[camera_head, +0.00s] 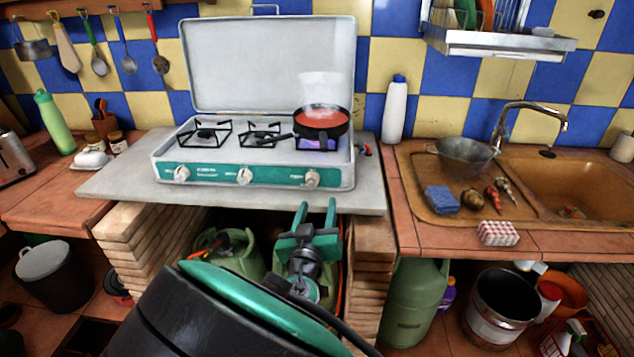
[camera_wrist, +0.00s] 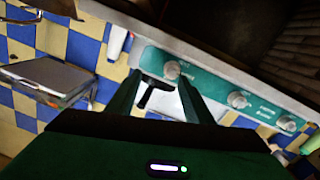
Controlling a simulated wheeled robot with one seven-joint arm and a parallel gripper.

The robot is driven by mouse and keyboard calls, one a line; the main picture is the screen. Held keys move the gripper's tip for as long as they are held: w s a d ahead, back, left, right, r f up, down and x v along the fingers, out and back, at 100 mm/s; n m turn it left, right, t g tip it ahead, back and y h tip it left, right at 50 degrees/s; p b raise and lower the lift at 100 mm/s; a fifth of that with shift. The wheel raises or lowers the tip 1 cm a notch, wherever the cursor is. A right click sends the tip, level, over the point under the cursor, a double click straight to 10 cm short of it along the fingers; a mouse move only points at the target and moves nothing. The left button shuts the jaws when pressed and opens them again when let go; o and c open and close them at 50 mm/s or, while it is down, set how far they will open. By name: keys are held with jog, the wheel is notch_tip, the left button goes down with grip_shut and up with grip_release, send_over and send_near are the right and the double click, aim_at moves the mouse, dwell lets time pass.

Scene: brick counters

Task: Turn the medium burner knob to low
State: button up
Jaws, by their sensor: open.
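The white stove with its teal front panel (camera_head: 215,172) stands on the counter with its lid up. Its front has a left knob (camera_head: 182,174), a middle knob (camera_head: 244,176) and a right knob (camera_head: 312,178). Which one is the medium burner's I cannot tell. My gripper (camera_head: 317,206) is open and empty, just below and in front of the right knob. In the wrist view, the right knob (camera_wrist: 171,70) appears ahead, between and beyond the fingertips of my gripper (camera_wrist: 162,85), apart from them. The other knobs lie further right there.
A pan (camera_head: 321,122) with red contents sits on the right burner, where a blue-violet glow shows beneath. A white bottle (camera_head: 395,108) stands right of the stove. Green gas cylinders (camera_head: 412,300) stand below the counter. The counter edge (camera_head: 225,203) juts out under the knobs.

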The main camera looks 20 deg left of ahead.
aim_at(311, 186)
jog(key=shift+n+y, duration=0.4)
jog(key=shift+y, duration=0.3)
jog(key=x, duration=0.3)
jog(key=a+x, duration=0.1)
jog(key=x, duration=0.2)
jog(key=a+x, duration=0.1)
jog(key=x, duration=0.3)
jog(key=shift+s+a, duration=0.15)
jog(key=shift+s, duration=0.15)
jog(key=c, duration=1)
